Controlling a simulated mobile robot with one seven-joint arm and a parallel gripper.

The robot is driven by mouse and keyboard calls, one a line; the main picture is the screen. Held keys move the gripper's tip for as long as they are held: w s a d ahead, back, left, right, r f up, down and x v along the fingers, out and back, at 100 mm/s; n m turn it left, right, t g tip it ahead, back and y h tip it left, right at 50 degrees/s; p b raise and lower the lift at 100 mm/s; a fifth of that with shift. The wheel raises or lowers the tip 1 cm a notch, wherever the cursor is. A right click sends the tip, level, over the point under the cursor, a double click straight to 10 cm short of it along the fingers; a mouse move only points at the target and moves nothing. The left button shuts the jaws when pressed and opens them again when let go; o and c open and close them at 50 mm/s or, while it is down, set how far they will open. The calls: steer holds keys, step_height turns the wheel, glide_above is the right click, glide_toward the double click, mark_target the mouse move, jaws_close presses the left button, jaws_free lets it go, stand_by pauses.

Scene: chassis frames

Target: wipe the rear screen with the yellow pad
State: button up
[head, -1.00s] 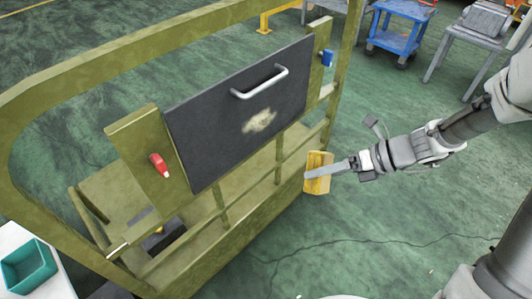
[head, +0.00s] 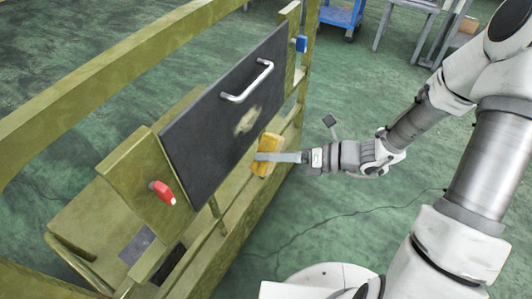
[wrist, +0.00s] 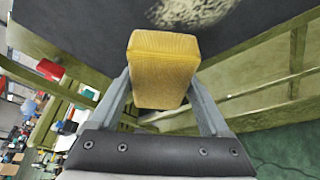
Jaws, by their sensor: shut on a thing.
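The rear screen (head: 205,130) is a dark flat panel with a silver handle, set in an olive-green frame. A pale smudge (head: 248,120) marks its right part. The smudge also shows at the top of the wrist view (wrist: 190,10). My gripper (head: 262,157) is shut on the yellow pad (head: 267,152), which sits between both fingers in the wrist view (wrist: 165,60). The pad is by the screen's lower right edge, just below the smudge. I cannot tell whether it touches the screen.
Olive rails (head: 110,77) surround the screen. A red knob (head: 162,192) is on the post at the left, and a blue part (head: 301,44) is at the right. A blue cart (head: 340,15) stands at the back.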

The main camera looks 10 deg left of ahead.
mark_target(260, 110)
steer(key=shift+w+a+b, duration=0.25)
steer(key=shift+a, duration=0.35)
steer(key=shift+w+a+b, duration=0.2)
steer(key=shift+w+a, duration=0.05)
steer(key=shift+a, duration=0.35)
steer(key=shift+w+a+b, duration=0.25)
steer(key=shift+a, duration=0.35)
steer(key=shift+w+a, duration=0.35)
steer(key=shift+a, duration=0.5)
steer(key=shift+w+a, duration=0.35)
steer(key=shift+a, duration=0.55)
